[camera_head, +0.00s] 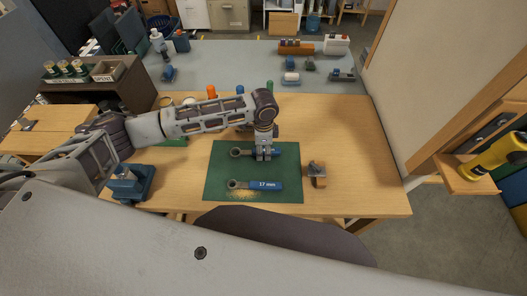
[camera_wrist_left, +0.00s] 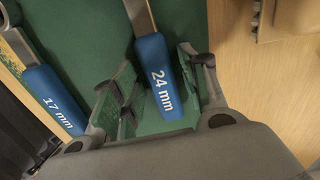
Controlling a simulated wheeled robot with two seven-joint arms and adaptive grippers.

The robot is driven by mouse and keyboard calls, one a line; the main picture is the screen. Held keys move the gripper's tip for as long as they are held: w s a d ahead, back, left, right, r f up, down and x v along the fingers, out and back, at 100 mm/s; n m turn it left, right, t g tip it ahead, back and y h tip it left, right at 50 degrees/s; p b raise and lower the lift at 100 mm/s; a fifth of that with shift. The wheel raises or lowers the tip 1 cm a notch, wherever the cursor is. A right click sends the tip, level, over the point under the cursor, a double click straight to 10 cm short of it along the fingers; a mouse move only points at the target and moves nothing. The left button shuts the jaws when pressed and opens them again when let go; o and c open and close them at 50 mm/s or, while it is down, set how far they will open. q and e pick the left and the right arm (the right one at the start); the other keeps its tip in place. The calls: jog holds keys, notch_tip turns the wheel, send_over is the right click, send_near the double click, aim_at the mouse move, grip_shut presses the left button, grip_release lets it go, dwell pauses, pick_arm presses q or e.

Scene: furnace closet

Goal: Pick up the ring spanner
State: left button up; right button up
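Two ring spanners with blue handles lie on a green mat (camera_head: 212,188) on the wooden bench. The 24 mm spanner (camera_head: 237,152) is the farther one; its handle also shows in the left wrist view (camera_wrist_left: 158,85). The 17 mm spanner (camera_head: 262,184) lies nearer me, and its handle is at the left of the wrist view (camera_wrist_left: 52,98). My left gripper (camera_head: 263,157) is at the 24 mm handle and hides part of it. In the wrist view its fingers (camera_wrist_left: 155,68) are apart, one on each side of the 24 mm handle, nearer the right finger. My right gripper is not in view.
A small brown and grey block-like object (camera_head: 317,175) stands just right of the mat. A blue tool (camera_head: 131,184) is at the bench's left. Several small items stand along the bench's back. The bench's right part (camera_head: 365,160) is clear.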

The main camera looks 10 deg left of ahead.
aim_at(264, 150)
pick_arm(q)
grip_shut()
dwell(0.3)
jog(key=shift+r, duration=0.1)
notch_tip(264, 150, up, 10)
jog(key=shift+b, duration=0.4)
dwell(0.8)
jog(key=shift+r+p, duration=2)
jog(key=shift+p, duration=0.8)
jog(key=shift+f+n, duration=0.1)
jog(key=shift+n, duration=0.2)
